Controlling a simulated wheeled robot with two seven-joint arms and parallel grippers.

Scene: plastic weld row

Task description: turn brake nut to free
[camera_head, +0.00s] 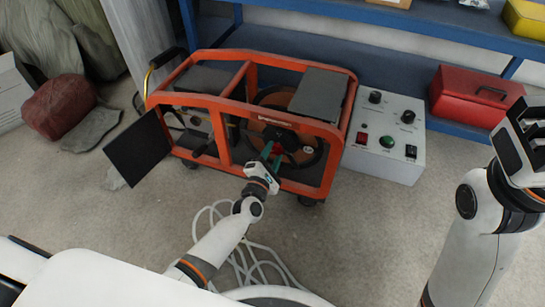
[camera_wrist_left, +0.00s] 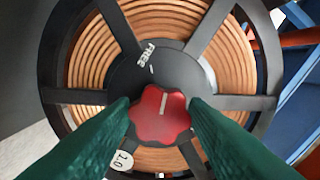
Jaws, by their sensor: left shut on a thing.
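The brake nut (camera_wrist_left: 160,116) is a red lobed knob with a pale pointer line, at the hub of a dark spoked reel (camera_wrist_left: 180,72) wound with copper-coloured wire. The word FREE is printed on the hub, up and left of the knob; the pointer line points up, to the right of that word. My left gripper (camera_wrist_left: 160,118) has its green fingers on either side of the knob, shut on it. In the head view, the left gripper (camera_head: 271,155) reaches into the orange frame (camera_head: 240,120). My right gripper (camera_head: 524,135) is raised at the right; its jaw state is unclear.
A grey control box (camera_head: 385,140) with knobs and buttons stands right of the frame. A red toolbox (camera_head: 470,97) sits farther right by blue shelving (camera_head: 400,45). A dark open panel (camera_head: 137,150) is at left. White cable (camera_head: 240,255) lies on the floor.

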